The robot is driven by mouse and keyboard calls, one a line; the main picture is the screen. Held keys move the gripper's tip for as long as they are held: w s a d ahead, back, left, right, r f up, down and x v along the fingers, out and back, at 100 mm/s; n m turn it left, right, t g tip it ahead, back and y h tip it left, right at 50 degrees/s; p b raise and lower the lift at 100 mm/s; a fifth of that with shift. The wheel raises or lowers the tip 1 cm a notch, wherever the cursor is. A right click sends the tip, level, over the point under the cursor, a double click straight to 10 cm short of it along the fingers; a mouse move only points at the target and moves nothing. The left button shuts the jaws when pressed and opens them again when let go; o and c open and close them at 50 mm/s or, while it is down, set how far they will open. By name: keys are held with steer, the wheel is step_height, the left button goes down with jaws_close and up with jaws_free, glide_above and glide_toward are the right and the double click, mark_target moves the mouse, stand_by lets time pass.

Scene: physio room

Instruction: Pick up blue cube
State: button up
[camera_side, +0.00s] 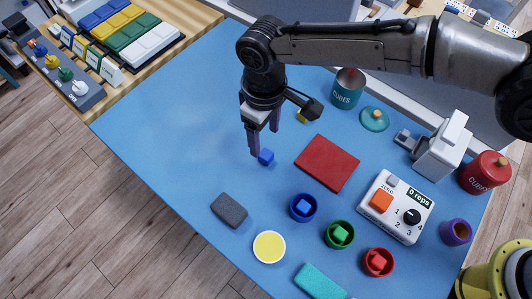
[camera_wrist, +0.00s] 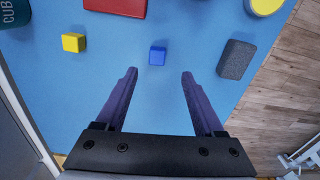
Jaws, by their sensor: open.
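A small blue cube (camera_side: 266,157) lies on the blue mat, just beside and right of my gripper's fingertips in the side view. In the wrist view the blue cube (camera_wrist: 157,56) sits ahead of and roughly between the two purple fingers. My gripper (camera_side: 264,143) is open and empty; it also shows in the wrist view (camera_wrist: 159,75).
A yellow cube (camera_wrist: 73,43) and a red block (camera_side: 327,163) are nearby. A dark grey block (camera_side: 229,210), a green cup (camera_side: 350,243), a red cup (camera_side: 389,271) and a counter box (camera_side: 395,206) also stand on the mat (camera_side: 165,115). The mat's left part is clear.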

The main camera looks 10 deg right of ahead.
mark_target(266, 154)
steer(key=f, duration=0.8)
steer(key=shift+w+d+f, duration=0.15)
steer(key=shift+w, duration=0.05)
steer(key=shift+c, duration=0.2)
jaws_close()
